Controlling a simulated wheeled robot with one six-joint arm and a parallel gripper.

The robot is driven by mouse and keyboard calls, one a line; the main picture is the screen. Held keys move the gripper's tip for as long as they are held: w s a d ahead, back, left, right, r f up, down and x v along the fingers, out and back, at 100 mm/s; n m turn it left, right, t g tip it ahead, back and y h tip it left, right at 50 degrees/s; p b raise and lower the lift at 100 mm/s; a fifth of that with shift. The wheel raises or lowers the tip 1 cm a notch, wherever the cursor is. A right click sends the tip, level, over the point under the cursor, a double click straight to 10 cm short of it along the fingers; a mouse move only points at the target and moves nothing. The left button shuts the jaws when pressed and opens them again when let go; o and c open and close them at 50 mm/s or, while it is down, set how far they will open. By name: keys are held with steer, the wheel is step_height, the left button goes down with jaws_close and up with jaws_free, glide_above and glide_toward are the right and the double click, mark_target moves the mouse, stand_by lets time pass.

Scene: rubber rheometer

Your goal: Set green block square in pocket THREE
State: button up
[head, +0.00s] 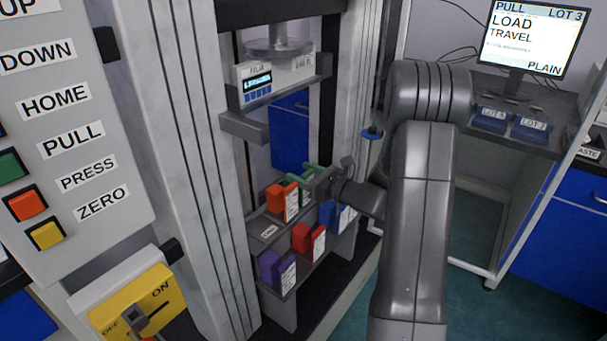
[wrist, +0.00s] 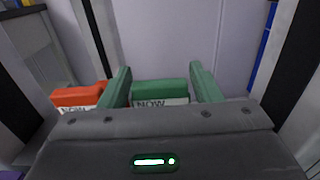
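In the wrist view the green block (wrist: 160,90), with a white label reading NOW, stands between my gripper's two green fingers (wrist: 160,80). Both fingers lie close along its sides; whether they press on it is not clear. In the head view my gripper (head: 300,172) is at the back of the grey pocketed rack (head: 268,228), behind the orange block. Green shows there, but block and fingers cannot be told apart. The block's underside is hidden, so I cannot tell whether it is seated. Pocket THREE cannot be picked out.
An orange block (head: 275,197), also in the wrist view (wrist: 78,96), stands left of my gripper. A red block (head: 302,238), purple block (head: 269,268) and blue block (head: 328,213) stand on the rack. The machine's columns (head: 200,150) and crosshead (head: 277,84) surround it.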

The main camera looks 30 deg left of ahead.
steer(key=shift+r, duration=0.1)
steer(key=shift+r, duration=0.15)
steer(key=s+d+p, duration=0.1)
steer(key=d, duration=1.1)
stand_by(0.9)
